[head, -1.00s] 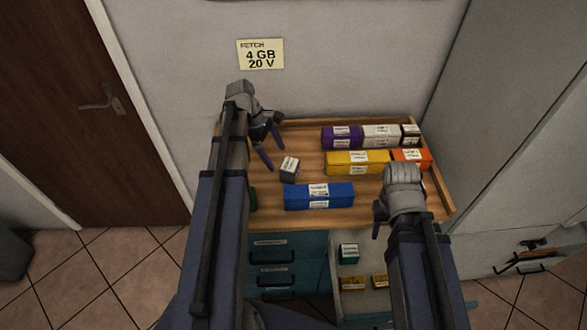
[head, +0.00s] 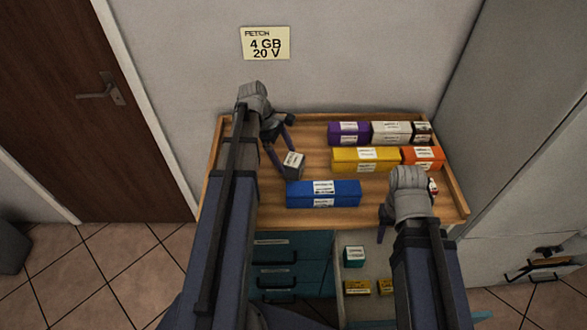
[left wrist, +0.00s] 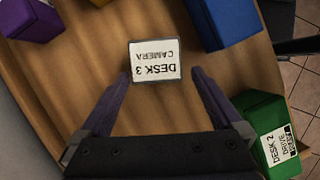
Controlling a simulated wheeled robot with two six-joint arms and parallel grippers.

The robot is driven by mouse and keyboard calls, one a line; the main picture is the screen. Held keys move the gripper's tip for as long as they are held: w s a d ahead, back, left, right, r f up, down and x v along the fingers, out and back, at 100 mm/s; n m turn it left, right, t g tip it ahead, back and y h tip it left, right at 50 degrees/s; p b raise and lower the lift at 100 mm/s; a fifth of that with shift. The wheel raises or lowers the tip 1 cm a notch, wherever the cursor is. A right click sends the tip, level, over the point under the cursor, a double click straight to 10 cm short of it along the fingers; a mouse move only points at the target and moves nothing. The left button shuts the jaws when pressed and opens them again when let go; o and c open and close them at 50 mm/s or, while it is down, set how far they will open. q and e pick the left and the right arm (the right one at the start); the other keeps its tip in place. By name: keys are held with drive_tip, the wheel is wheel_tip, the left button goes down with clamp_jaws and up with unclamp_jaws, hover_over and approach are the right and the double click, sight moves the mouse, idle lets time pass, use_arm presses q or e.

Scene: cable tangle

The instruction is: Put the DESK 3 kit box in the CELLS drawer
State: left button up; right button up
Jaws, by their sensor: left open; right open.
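The DESK 3 kit box (head: 293,164) is a small dark grey box with a white label. It sits on the wooden tabletop, left of the middle. In the left wrist view the box (left wrist: 155,61) reads "DESK 3 CAMERA" upside down. My left gripper (head: 284,154) is open, its purple fingers at the box's near corners, not closed on it. My right gripper (head: 384,226) is open and empty over the front right of the table. An open drawer (head: 358,298) below the table holds a teal box and yellow boxes. No CELLS label is readable.
A blue box (head: 323,194) lies just right of the kit box. Purple (head: 349,133), yellow (head: 366,159) and orange boxes (head: 422,157) stand farther back right. A green DESK 2 box (left wrist: 275,136) is near the left gripper. Teal drawers (head: 289,268) left of the open one are shut.

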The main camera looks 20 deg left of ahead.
sight(290, 159)
use_arm(q)
drive_tip(key=b+x, duration=0.4)
drive_tip(key=x, duration=0.1)
drive_tip(key=shift+w+d, duration=0.2)
drive_tip(key=shift+d, duration=0.1)
drive_tip(key=shift+r, duration=0.15)
drive_tip(key=shift+c, duration=0.2)
drive_tip(key=c, duration=1.4)
wheel_tip(290, 159, up, 10)
drive_tip(key=p, duration=0.9)
drive_tip(key=shift+p, duration=0.4)
